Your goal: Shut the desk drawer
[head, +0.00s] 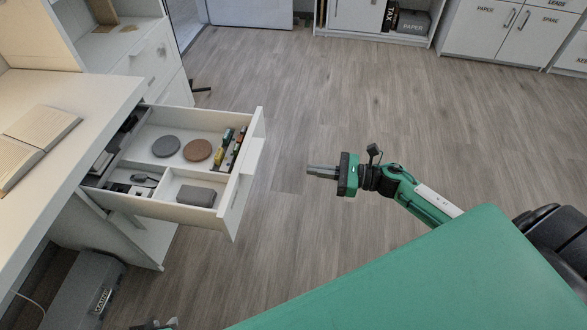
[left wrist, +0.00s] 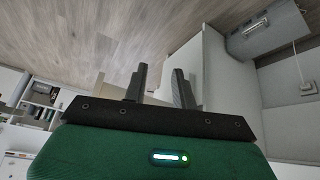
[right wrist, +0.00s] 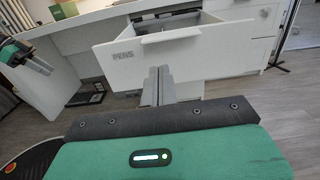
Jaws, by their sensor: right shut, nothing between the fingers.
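The white desk drawer (head: 245,175) is pulled well out from under the desktop. It holds two round coasters, a grey box, markers and small items. In the right wrist view, its front panel (right wrist: 205,52), marked PENS, faces me, with a protruding pull. My right gripper (head: 309,171) is shut and empty, to the right of the drawer front and apart from it. Its closed fingers (right wrist: 158,72) point at the front in the right wrist view. My left gripper (left wrist: 158,75) is open and empty, low near the desk; only a bit shows at the head view's bottom edge.
The white desktop (head: 45,95) at left carries an open book (head: 38,137). A grey box (head: 85,290) stands on the floor below the desk. White cabinets (head: 500,30) line the far side. The wooden floor between is clear.

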